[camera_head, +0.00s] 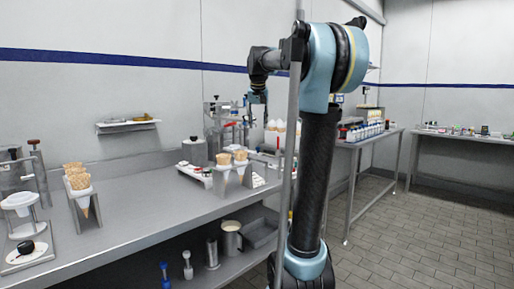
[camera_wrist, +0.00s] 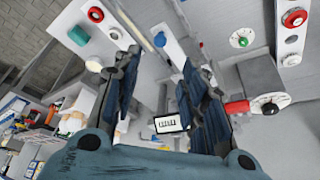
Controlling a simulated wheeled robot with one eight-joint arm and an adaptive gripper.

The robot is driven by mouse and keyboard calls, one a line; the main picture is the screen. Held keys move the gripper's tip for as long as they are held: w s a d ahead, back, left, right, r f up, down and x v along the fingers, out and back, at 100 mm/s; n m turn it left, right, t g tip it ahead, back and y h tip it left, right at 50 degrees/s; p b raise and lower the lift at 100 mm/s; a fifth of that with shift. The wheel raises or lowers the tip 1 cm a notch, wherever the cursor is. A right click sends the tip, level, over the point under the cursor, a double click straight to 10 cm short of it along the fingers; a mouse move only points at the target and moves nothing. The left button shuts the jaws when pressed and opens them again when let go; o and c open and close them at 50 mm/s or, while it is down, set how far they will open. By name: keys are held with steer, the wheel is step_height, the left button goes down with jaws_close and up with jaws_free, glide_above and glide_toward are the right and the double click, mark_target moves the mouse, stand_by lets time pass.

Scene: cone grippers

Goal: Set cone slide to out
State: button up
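I cannot tell for sure which part is the cone slide. In the wrist view, a white plate with a red knob (camera_wrist: 294,18) is at the upper right, a round dial with a green centre (camera_wrist: 242,38) is left of it, and a red handle (camera_wrist: 237,107) is beside a black-centred dial (camera_wrist: 270,107). Another white plate carries a red knob (camera_wrist: 96,14) and a green knob (camera_wrist: 79,36) at the upper left. My gripper (camera_wrist: 160,68) is open, its two dark fingers apart with nothing between them. In the head view my gripper (camera_head: 257,97) hangs above the bench's far end, small and partly hidden.
The steel bench (camera_head: 150,185) bears a cone stand (camera_head: 82,203) on the left and another cone stand (camera_head: 233,180) farther back. A grey pot (camera_head: 194,152) stands behind. A jug (camera_head: 231,238) is on the lower shelf. The bench's middle is clear. Side tables stand at right.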

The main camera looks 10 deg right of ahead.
steer(key=x, duration=1.2)
steer(key=shift+w+f, duration=0.1)
steer(key=shift+f, duration=0.25)
jaws_close()
